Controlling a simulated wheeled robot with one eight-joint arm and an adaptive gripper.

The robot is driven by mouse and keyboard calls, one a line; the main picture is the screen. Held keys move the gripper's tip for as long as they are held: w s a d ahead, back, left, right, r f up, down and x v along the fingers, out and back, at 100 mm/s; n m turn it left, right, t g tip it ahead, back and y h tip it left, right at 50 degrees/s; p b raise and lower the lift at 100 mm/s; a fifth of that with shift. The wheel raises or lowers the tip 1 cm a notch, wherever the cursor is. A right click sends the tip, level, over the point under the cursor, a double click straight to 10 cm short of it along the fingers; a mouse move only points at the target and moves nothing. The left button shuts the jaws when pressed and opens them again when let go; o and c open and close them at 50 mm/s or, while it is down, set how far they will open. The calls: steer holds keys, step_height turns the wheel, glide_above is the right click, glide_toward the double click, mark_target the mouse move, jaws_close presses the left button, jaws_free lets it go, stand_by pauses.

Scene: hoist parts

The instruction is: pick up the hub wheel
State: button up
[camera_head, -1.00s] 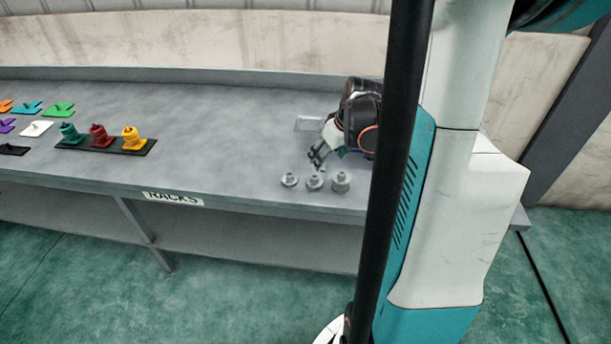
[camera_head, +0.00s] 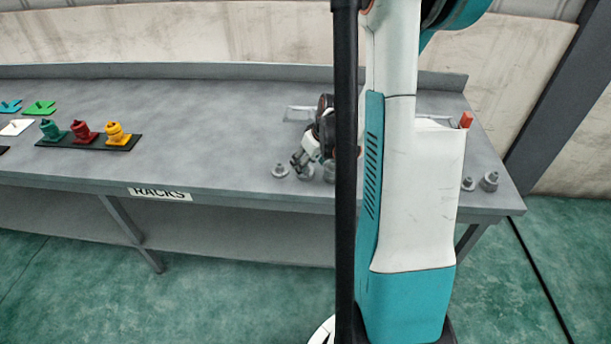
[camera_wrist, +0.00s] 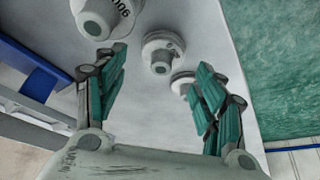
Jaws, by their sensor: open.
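Three grey round metal parts stand in a row near the front edge of the bench. In the head view they are a left part (camera_head: 280,171), a middle part (camera_head: 306,172) and a right part (camera_head: 329,171) partly behind my column. I cannot tell for sure which is the hub wheel. In the wrist view a large part (camera_wrist: 100,18) with dark markings is at the top left, a flanged part (camera_wrist: 162,54) is in the middle, and a third (camera_wrist: 181,83) is partly behind the right finger. My gripper (camera_wrist: 160,72) is open and empty; it also shows above the row (camera_head: 299,162).
More grey parts (camera_head: 468,184) (camera_head: 489,181) stand at the right end of the bench (camera_head: 200,120). A black rack (camera_head: 88,143) with green, red and yellow parts is at the left. A blue bar (camera_wrist: 32,72) shows in the wrist view. The bench between is clear.

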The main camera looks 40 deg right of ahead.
mark_target(308, 174)
steer(key=b+x, duration=0.1)
steer(key=x, duration=0.2)
steer(key=shift+a+r, duration=0.1)
steer(key=shift+r, duration=0.05)
steer(key=c, duration=1.4)
